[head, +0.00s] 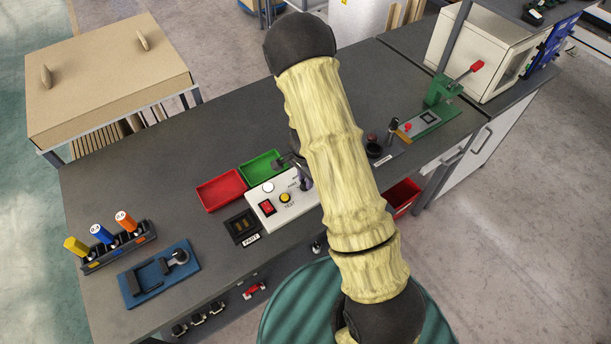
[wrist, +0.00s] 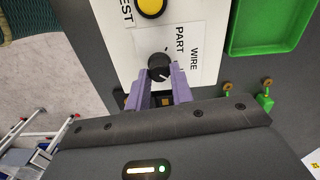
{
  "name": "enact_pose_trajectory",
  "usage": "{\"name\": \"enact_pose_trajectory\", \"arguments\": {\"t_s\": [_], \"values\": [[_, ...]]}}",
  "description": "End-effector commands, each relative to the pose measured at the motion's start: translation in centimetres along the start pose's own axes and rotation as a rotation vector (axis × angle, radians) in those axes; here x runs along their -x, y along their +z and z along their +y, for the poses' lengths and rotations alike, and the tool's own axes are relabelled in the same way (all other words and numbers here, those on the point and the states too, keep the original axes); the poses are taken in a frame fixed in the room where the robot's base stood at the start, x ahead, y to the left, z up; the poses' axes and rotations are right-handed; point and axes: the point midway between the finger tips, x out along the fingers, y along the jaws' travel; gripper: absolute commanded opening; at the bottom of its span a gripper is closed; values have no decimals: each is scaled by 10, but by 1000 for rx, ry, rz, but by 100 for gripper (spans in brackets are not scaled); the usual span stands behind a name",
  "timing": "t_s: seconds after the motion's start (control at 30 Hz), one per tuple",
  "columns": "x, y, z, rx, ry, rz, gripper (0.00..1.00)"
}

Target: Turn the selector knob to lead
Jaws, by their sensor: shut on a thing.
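The black selector knob (wrist: 158,66) sits on the white test box (head: 258,196), whose panel also shows in the wrist view (wrist: 118,48). The printed words WIRE and PART stand beside the knob; I see no label reading lead. My gripper (wrist: 160,82) has its purple fingers on either side of the knob, shut on it. Which way the knob points is too small to tell.
A yellow button (head: 285,198) and a red switch (head: 266,207) are on the box. A green tray (head: 262,165) and a red tray (head: 221,190) lie behind it. A dark PART block (head: 243,228) is at its left. A green press (head: 440,92) stands farther right.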

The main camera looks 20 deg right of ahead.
Motion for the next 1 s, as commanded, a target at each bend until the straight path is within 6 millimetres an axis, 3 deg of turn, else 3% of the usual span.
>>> {"name": "enact_pose_trajectory", "arguments": {"t_s": [0.5,1.0], "values": [[2,-2,0,-346,-5,4,0],[1,-2,0,-386,-6,4,0]]}}
